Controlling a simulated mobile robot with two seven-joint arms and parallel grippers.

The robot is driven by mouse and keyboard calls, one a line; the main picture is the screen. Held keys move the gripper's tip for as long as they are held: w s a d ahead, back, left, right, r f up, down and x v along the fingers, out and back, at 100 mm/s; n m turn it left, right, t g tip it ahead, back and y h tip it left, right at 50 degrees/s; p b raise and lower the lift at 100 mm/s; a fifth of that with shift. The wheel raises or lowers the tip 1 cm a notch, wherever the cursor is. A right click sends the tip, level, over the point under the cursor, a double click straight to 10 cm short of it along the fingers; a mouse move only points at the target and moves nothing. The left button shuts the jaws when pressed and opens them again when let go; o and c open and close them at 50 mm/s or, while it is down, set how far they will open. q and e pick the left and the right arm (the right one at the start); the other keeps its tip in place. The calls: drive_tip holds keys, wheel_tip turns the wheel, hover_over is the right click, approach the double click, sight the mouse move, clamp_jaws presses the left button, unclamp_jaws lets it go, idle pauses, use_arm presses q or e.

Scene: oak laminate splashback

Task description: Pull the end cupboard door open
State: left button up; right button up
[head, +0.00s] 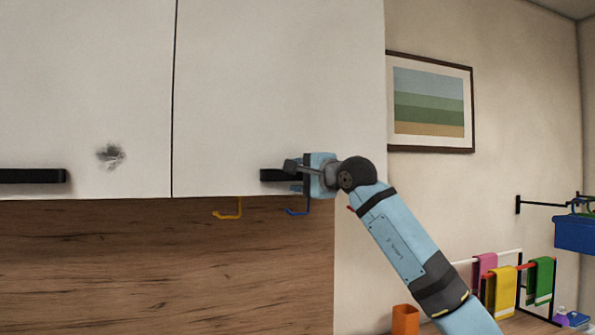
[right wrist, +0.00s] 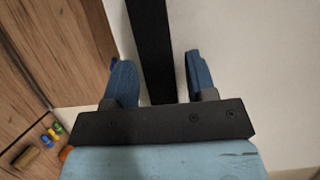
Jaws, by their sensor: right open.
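The end cupboard door (head: 275,90) is a white panel at the right end of the wall cupboards, and it looks closed. Its black bar handle (head: 277,175) runs along its lower edge, partly hidden by my right gripper (head: 296,175). In the right wrist view the handle (right wrist: 150,45) lies between the two blue fingers of my right gripper (right wrist: 160,78). The fingers are open, with a gap on each side of the handle. My left gripper is not in view.
A second white door (head: 80,90) with a black handle (head: 32,176) and a dark smudge adjoins on the left. Yellow (head: 230,212) and blue (head: 298,210) hooks hang below the cupboards. A framed picture (head: 430,100) and a towel rack (head: 515,285) are to the right.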

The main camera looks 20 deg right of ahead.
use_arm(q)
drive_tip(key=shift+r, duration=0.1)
use_arm(e)
drive_tip(key=shift+w+a, duration=0.2)
drive_tip(key=shift+w, duration=0.1)
